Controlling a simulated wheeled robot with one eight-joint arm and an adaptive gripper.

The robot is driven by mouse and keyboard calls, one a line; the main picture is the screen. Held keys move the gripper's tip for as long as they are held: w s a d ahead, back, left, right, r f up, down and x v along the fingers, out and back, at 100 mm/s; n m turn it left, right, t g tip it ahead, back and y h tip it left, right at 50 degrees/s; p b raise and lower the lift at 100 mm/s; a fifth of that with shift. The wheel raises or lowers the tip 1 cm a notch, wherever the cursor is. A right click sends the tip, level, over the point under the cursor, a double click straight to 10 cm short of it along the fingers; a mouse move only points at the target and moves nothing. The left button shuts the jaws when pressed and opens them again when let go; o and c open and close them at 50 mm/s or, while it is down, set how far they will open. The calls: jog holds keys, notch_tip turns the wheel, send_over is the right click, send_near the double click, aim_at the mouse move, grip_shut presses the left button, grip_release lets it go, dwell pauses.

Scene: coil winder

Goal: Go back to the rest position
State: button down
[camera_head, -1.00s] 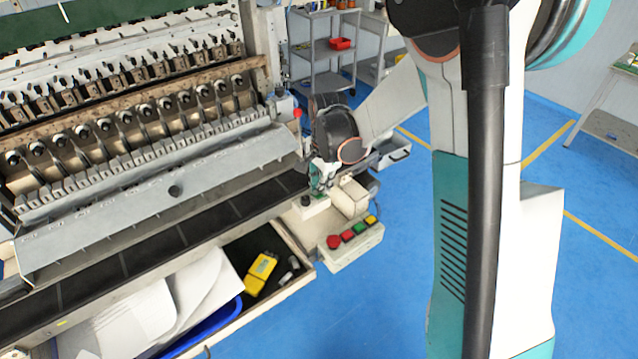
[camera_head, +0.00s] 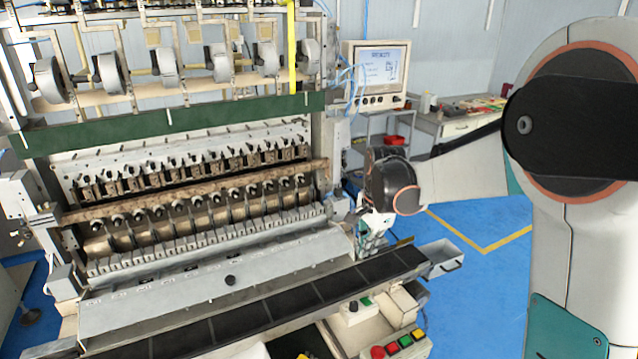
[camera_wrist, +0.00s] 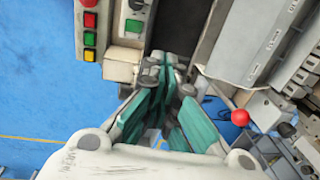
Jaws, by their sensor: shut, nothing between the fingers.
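My gripper (camera_wrist: 167,72) is shut and empty in the wrist view, its teal-padded fingers meeting at the tips. In the head view my gripper (camera_head: 372,238) is small and partly hidden by the wrist, at the right end of the coil winder (camera_head: 215,268). It hangs near the dark strip (camera_head: 300,301) along the machine's front. In the wrist view the dark strip (camera_wrist: 180,28) lies beyond the fingertips. I cannot tell the exact gap between them.
A button box (camera_head: 400,345) with red, green and yellow buttons is at the front right; it also shows in the wrist view (camera_wrist: 89,25). A red-knobbed lever (camera_wrist: 240,117) is right of my fingers. A monitor (camera_head: 377,75) stands behind. Blue floor (camera_head: 480,290) is open at right.

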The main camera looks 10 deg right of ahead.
jog(key=s+a+r+n+t+b, duration=0.1)
jog(key=s+r+n+t+b, duration=0.2)
jog(key=s, duration=0.4)
jog(key=s+r+n, duration=0.4)
jog(key=s, duration=0.3)
jog(key=s+f+n+t+b, duration=0.2)
jog(key=s+n, duration=0.5)
jog(key=s, duration=0.5)
jog(key=shift+s+a+f+t, duration=0.3)
jog(key=shift+f+t, duration=0.2)
jog(key=shift+f, duration=0.35)
